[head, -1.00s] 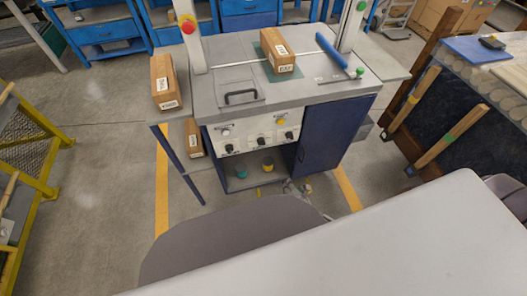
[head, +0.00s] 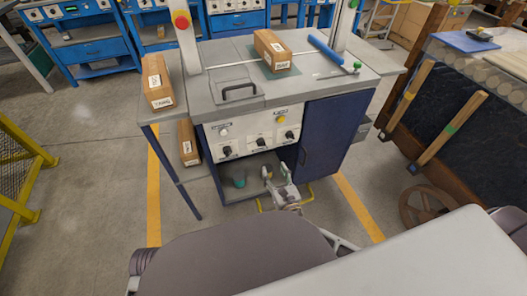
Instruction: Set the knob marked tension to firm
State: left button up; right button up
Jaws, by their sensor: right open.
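A white control panel (head: 254,131) is on the front of a grey-topped machine bench. It carries three dark knobs in a lower row: a left knob (head: 227,151), a middle knob (head: 260,142) and a right knob (head: 289,135). Their labels are too small to read, so I cannot tell which is marked tension or where each points. My right gripper (head: 277,171) is open and empty, below and in front of the panel, apart from the knobs. My left gripper is not in view.
Above the knobs are a white button (head: 223,132) and a yellow button (head: 281,119). A teal cup (head: 239,181) stands on the open shelf below. A blue cabinet door (head: 331,135) is right of the panel.

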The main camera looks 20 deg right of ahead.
aim_at(262, 146)
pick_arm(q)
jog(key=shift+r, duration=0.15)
pick_arm(e)
jog(key=shift+a+r, duration=0.1)
jog(key=shift+r, duration=0.15)
jog(key=shift+w, duration=0.1)
jog(key=w+b, duration=0.1)
jog(key=w, duration=0.8)
jog(key=shift+w+a, duration=0.15)
jog(key=shift+w, duration=2.1)
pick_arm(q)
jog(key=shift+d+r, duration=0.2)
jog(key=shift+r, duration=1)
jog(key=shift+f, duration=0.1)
pick_arm(e)
jog(key=shift+c, duration=0.3)
